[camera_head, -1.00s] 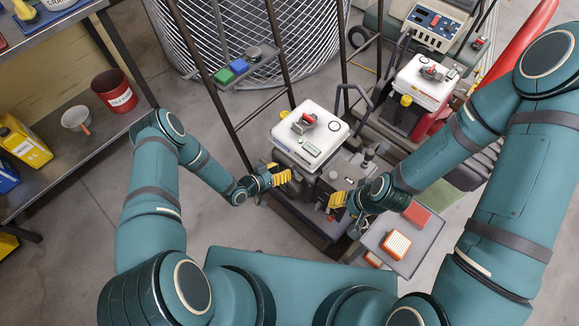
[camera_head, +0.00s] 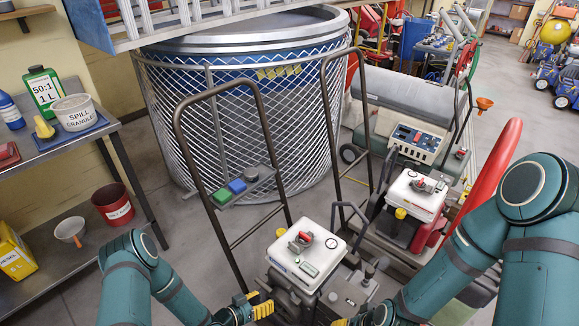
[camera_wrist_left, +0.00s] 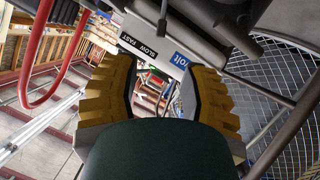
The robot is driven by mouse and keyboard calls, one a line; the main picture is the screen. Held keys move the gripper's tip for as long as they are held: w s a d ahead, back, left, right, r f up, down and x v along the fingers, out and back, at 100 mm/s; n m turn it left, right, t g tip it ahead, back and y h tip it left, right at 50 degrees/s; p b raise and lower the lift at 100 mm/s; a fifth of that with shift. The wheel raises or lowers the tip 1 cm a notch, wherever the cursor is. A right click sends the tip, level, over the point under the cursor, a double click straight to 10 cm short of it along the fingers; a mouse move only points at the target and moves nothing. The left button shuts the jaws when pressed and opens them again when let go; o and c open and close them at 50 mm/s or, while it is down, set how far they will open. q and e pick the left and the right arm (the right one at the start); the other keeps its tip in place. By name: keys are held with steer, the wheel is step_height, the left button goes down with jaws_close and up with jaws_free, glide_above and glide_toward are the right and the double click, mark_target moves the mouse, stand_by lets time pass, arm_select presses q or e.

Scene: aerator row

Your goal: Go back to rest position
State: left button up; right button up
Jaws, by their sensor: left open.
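My left gripper (camera_head: 256,307) is low in the head view, at the left side of the nearer machine with the white top (camera_head: 307,252). Its yellow-padded fingers are spread with nothing between them in the left wrist view (camera_wrist_left: 157,98).
A second white-topped machine (camera_head: 417,196) stands behind to the right. Dark handlebars (camera_head: 237,258) rise near my left arm. A large mesh bin (camera_head: 250,120) stands behind. A metal shelf (camera_head: 85,150) with containers is at left. Grey floor between shelf and machine is clear.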

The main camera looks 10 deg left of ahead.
arm_select(q)
steer(key=s+d+r+n+g+y, duration=0.2)
steer(key=s+r+g+y, duration=0.1)
steer(key=s+r, duration=0.3)
steer(key=s+d+r+n+g+y, duration=0.2)
steer(key=s+r+n+g, duration=0.1)
steer(key=s+r+g, duration=0.2)
step_height(320, 180, up, 4)
steer(key=shift+s+d+r+y, duration=0.15)
steer(key=shift+s+d+y, duration=0.2)
steer(key=shift+s, duration=0.6)
stand_by(1.0)
